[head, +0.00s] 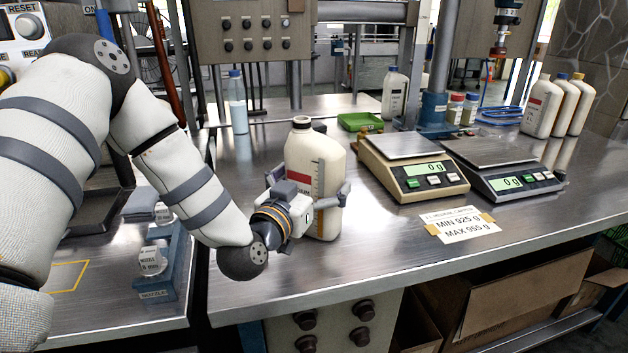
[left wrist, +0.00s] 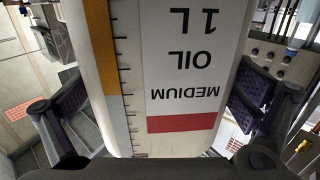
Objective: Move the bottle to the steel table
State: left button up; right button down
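A cream oil bottle (head: 307,155) with an open neck and a red-banded label stands upright on the steel-topped table (head: 380,265) with the scales. I cannot tell whether its base is resting or just lifted. My left gripper (head: 308,190) is around the bottle's middle, one finger on each side. In the left wrist view the bottle (left wrist: 180,60) shows its "OIL 1L MEDIUM" label upside down, with the left gripper's (left wrist: 165,98) pads close against both sides. Firm contact cannot be made out. My right gripper is not in view.
Two scales (head: 412,165) (head: 503,167) reading 0 g stand right of the bottle, with a paper label (head: 460,225) in front. Several capped bottles (head: 545,105) stand far right. A green tray (head: 360,121) is behind. A lower metal surface with a blue nozzle stand (head: 160,262) is at left.

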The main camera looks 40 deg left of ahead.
pick_arm(q)
jog(key=shift+r, duration=0.2)
jog(key=s+d+p, duration=0.2)
jog(key=s, duration=1)
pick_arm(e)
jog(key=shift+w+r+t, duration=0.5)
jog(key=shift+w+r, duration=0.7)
pick_arm(q)
jog(key=shift+w+f, duration=0.1)
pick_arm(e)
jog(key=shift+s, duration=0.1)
